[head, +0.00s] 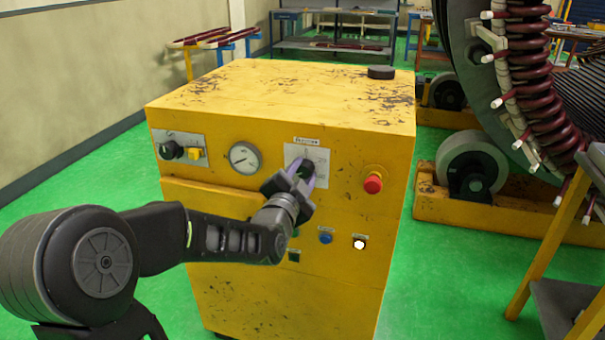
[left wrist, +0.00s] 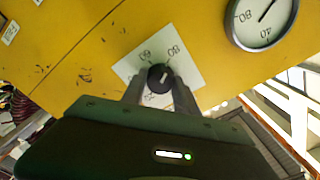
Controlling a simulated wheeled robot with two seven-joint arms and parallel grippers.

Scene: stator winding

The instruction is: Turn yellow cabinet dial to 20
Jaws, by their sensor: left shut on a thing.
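The yellow cabinet (head: 250,220) stands in front of me. Its black dial (left wrist: 160,77) sits on a white scale plate (left wrist: 188,65) with numbers around it. The plate also shows in the head view (head: 321,158). My left gripper (head: 303,170) reaches the dial from the front, and its two fingers are shut on it, one on each side. The wrist view is turned over, with 60 and 80 above the dial and a partly hidden number near the fingers. I cannot read surely where the dial points. My right gripper is in no view.
A round gauge (head: 244,157) and a black switch (head: 170,150) are left of the dial. A red stop button (head: 373,183) is to its right. Blue (head: 326,238) and white (head: 359,243) buttons are below. A large stator (head: 545,100) stands at the right.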

